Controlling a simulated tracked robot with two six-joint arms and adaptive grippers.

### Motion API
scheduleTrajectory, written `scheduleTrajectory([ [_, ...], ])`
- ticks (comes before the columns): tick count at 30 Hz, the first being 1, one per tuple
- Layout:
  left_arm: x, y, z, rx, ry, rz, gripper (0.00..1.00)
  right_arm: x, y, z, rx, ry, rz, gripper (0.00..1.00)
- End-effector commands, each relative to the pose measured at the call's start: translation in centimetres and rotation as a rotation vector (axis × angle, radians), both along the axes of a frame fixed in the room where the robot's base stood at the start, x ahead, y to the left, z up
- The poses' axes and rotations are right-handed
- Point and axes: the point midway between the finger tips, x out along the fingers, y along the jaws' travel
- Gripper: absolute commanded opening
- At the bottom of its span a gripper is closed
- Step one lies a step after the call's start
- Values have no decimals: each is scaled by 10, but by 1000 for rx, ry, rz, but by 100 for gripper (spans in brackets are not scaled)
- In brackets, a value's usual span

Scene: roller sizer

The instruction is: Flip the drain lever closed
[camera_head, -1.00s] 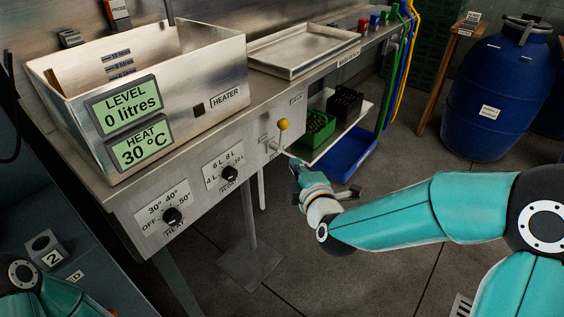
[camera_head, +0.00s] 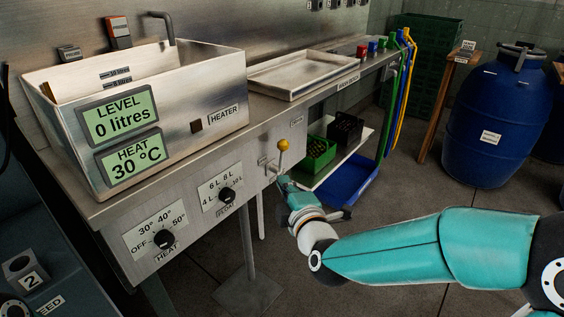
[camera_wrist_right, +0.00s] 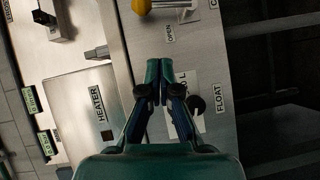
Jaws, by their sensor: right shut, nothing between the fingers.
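The drain lever (camera_head: 283,146) has a yellow ball knob on a short metal stem and stands up from the steel front panel, right of the dials. In the right wrist view the yellow knob (camera_wrist_right: 142,6) is cut by the top edge, with an OPEN label (camera_wrist_right: 170,38) below its stem. My right gripper (camera_head: 281,182) is just below the lever in the head view. Its fingers (camera_wrist_right: 160,68) are shut and empty, and a gap shows between them and the knob in the wrist view. My left gripper is out of view.
The float dial (camera_head: 226,195) and heat dial (camera_head: 164,239) are left of the lever. The steel tank (camera_head: 215,85) and flat tray (camera_head: 305,70) are above. A green crate (camera_head: 318,153) and blue bin (camera_head: 348,180) are to the right, close behind my right gripper.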

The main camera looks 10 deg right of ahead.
Motion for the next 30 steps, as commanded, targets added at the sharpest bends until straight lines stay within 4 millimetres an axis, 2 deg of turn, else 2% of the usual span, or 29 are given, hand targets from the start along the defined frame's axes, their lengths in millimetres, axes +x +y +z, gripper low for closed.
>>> scheduleTrajectory([
  [13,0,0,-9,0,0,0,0,86,6,-10,0,0,0,0],
  [15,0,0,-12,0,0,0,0,94,-5,-13,0,1,-4,0],
  [21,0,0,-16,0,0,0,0,109,-17,-15,0,-1,-1,0],
  [30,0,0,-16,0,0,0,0,112,-20,-16,-1,1,1,0],
])
